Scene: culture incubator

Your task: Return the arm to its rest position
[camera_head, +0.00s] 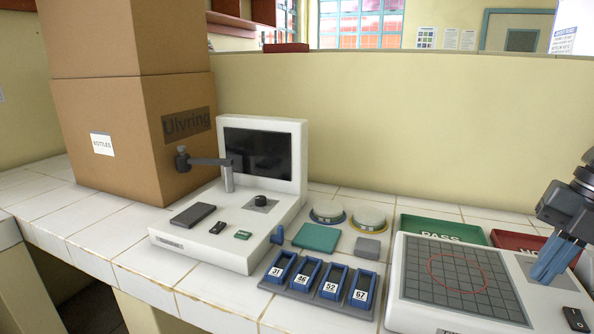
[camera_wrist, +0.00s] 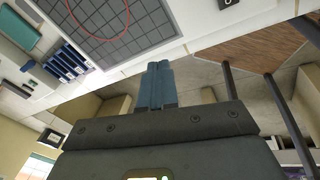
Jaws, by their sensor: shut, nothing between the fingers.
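My gripper (camera_head: 549,266) is at the right edge of the head view, with its blue fingers together and nothing between them. It hangs in front of or above the right part of the white device with the dark grid plate (camera_head: 462,279). The shut fingers also show in the wrist view (camera_wrist: 157,70), with the device's edge beyond them. I cannot tell from these views how high the fingers are above the device. Most of my arm is outside the head view.
A white instrument with a dark screen (camera_head: 258,153) stands left of centre. Before it is a rack of numbered blue holders (camera_head: 318,281). Green PASS (camera_head: 440,229) and red (camera_head: 515,243) trays lie behind the grid device. Large cardboard boxes (camera_head: 110,130) stand at left. A low wall (camera_head: 400,130) runs behind.

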